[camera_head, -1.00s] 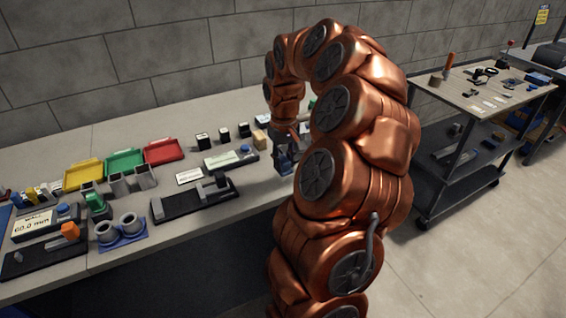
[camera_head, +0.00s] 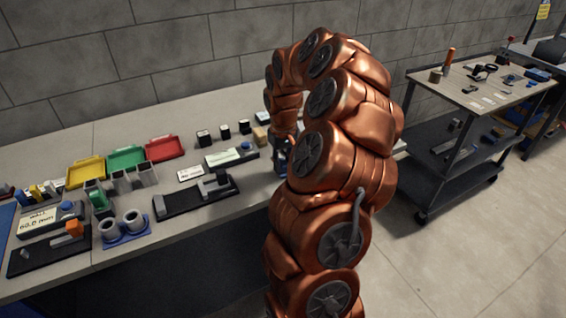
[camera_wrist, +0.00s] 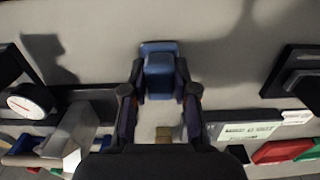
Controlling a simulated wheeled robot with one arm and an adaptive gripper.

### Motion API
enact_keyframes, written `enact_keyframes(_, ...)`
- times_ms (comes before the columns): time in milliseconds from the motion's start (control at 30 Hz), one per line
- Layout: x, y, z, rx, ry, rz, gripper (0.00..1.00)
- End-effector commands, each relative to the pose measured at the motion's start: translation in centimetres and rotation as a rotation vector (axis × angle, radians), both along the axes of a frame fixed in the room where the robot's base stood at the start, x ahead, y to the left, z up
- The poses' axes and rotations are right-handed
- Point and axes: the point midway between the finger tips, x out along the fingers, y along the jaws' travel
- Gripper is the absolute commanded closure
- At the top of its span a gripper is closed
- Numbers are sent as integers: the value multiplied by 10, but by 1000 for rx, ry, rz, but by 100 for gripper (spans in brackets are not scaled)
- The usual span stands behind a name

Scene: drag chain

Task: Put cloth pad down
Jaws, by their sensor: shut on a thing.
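A blue pad (camera_wrist: 160,67) shows in the wrist view between the fingertips of my gripper (camera_wrist: 163,84). It looks like a blue block with a wider blue part at its far edge. My gripper is shut on it from both sides, over the grey bench top (camera_wrist: 215,75). I cannot tell whether the pad touches the bench. In the head view my gripper (camera_head: 281,160) is small and dark at the bench's right part, partly hidden behind my copper arm. The pad cannot be made out clearly there.
Left of my gripper in the head view are a black fixture (camera_head: 195,198), a labelled device (camera_head: 230,156) and several small black blocks. Red (camera_head: 165,148), green (camera_head: 126,159) and yellow (camera_head: 85,173) trays lie farther left. A tool cart (camera_head: 470,95) stands right.

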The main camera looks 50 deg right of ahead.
Motion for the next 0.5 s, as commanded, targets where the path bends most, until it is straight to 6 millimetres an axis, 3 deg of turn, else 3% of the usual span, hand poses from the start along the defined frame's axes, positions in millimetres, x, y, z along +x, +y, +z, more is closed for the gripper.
enact_keyframes(67, 0, 0, -4, 0, 0, 0, 100)
enact_keyframes(100, 0, 0, -2, 0, 0, 0, 68)
enact_keyframes(300, 0, 0, -2, 0, 0, 0, 47)
enact_keyframes(500, 0, 0, -2, 0, 0, 0, 47)
